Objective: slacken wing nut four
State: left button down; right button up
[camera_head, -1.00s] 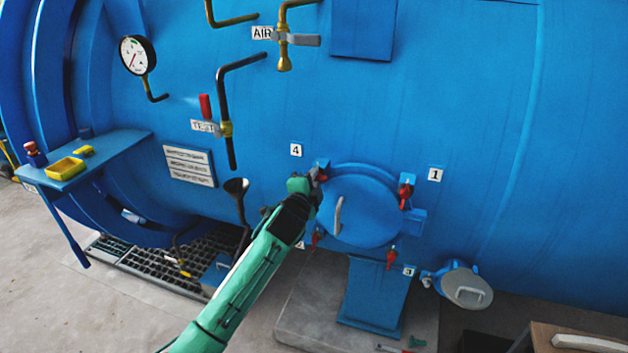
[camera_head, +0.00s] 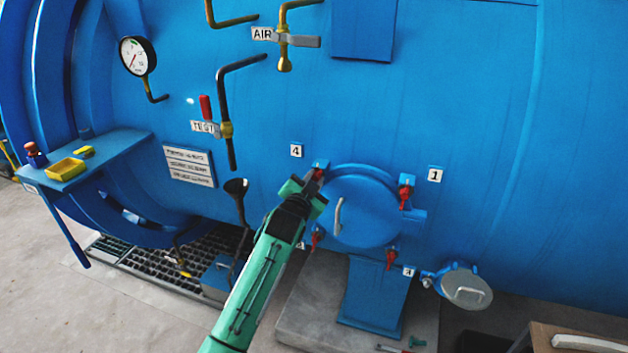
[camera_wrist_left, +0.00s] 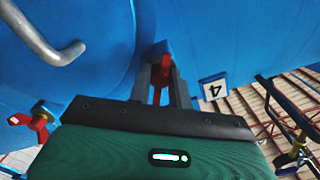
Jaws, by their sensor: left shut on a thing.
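Wing nut four is red (camera_head: 319,174) and sits at the upper left of the round blue hatch (camera_head: 362,212), below the label 4 (camera_head: 296,151). My left gripper (camera_head: 313,181) reaches up to it from the lower left. In the left wrist view the gripper's fingers (camera_wrist_left: 161,84) are shut on the red wing nut (camera_wrist_left: 161,72), one finger on each side. The fingers partly hide the nut. The label 4 also shows in the wrist view (camera_wrist_left: 214,88). My right gripper is not in view.
Other red wing nuts sit around the hatch: near label 1 (camera_head: 404,197), near label 3 (camera_head: 391,260) and at the lower left (camera_head: 316,238). A curved handle (camera_head: 338,215) stands out from the hatch.

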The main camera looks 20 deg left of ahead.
pick_arm(q)
jog(key=shift+f+n, duration=0.15)
jog(key=shift+n, duration=0.15)
jog(key=c, duration=1.3)
grip_release()
jog(key=shift+s, duration=0.1)
jog(key=shift+s+a+b, duration=0.15)
jog(key=shift+s+b, duration=0.85)
jog(key=shift+s, duration=2.45)
jog(key=shift+s+a+b, duration=0.1)
jog(key=shift+s+b, duration=0.85)
jog(key=shift+s, duration=2.45)
